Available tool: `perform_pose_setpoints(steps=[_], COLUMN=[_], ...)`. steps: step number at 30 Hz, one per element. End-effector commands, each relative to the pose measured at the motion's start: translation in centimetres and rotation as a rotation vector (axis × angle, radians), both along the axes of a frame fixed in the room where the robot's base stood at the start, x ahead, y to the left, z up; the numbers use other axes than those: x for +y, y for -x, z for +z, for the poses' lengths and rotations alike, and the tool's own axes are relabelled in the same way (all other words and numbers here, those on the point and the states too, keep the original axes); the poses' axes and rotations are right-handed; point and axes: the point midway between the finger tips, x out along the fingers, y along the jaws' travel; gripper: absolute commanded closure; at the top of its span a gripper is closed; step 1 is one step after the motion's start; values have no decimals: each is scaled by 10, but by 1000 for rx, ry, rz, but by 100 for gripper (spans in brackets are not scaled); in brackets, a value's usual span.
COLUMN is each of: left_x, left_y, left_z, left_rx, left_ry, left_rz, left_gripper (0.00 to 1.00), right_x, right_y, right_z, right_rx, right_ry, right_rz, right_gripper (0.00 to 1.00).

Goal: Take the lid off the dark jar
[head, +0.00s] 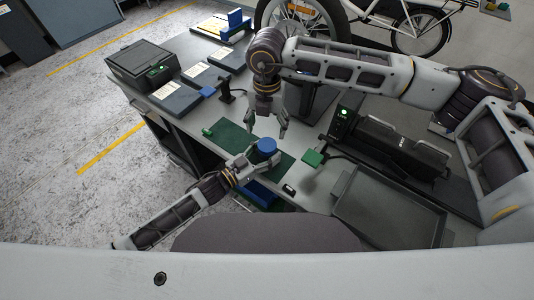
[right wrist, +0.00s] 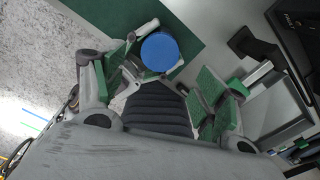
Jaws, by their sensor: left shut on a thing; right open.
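The jar shows mostly as its round blue lid (head: 264,146), which also shows from above in the right wrist view (right wrist: 161,52). The lid hides nearly all of the jar body, so its dark colour cannot be made out. My left gripper (head: 253,155) is shut on the jar from the near left, with its fingers just below the lid; they also show beside the lid in the right wrist view (right wrist: 148,76). My right gripper (head: 268,128) is open and empty, pointing down just above and beyond the lid. Its green-padded fingers (right wrist: 170,95) are spread wide in the right wrist view.
A green mat (head: 231,138) lies on the grey bench around the jar. A small green block (head: 313,158) is to the right. A grey tray (head: 385,208) and a black case (head: 403,146) stand further right. A dark box (head: 142,65) stands far left.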

Motion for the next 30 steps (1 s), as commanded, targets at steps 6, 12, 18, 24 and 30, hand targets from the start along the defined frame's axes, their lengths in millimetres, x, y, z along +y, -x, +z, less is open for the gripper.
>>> perform_pose_setpoints(steps=[6,12,18,24,30], left_x=[0,0,0,0,0], left_y=[0,0,0,0,0], left_z=[0,0,0,0,0], left_rx=[0,0,0,0,0], left_ry=[0,0,0,0,0], left_rz=[0,0,0,0,0], left_gripper=[100,100,100,100,100], right_x=[0,1,10,19,17], right_y=[1,9,20,19,10], right_z=[-1,-13,-24,-18,-7], right_rx=[3,31,73,71,45], right_ry=[0,-2,-34,-74,-65], right_rz=[0,2,2,-49,-197], right_gripper=[28,28,28,28,28])
